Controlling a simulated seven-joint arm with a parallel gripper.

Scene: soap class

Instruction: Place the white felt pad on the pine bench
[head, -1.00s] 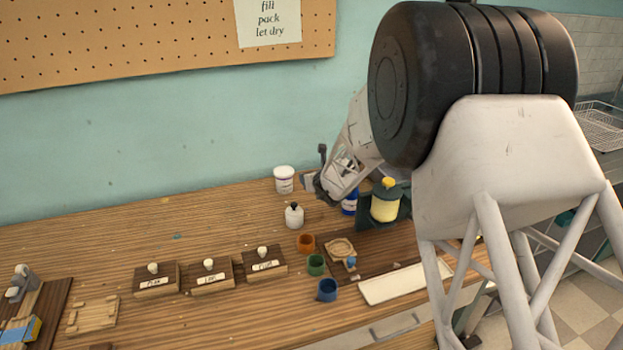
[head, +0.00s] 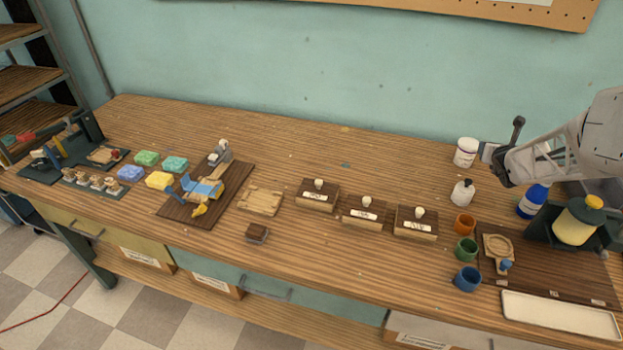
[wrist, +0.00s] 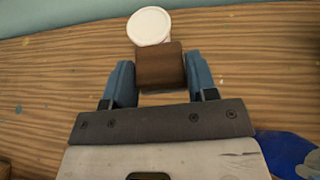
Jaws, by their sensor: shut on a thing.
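My gripper (head: 487,152) is at the back right of the pine bench (head: 330,262), close by a white lidded jar (head: 466,150). In the wrist view its two blue fingers (wrist: 160,82) are closed on the sides of a brown block (wrist: 160,66). The block hangs over the bench in that view; its underside is hidden, so I cannot tell its height or what is beneath it. The jar's round white lid (wrist: 149,25) shows just beyond the block. I cannot pick out a white felt pad for certain in either view.
Orange, green and blue cups stand in front. Several wooden stamps (head: 365,212) sit mid-bench. The back middle is clear.

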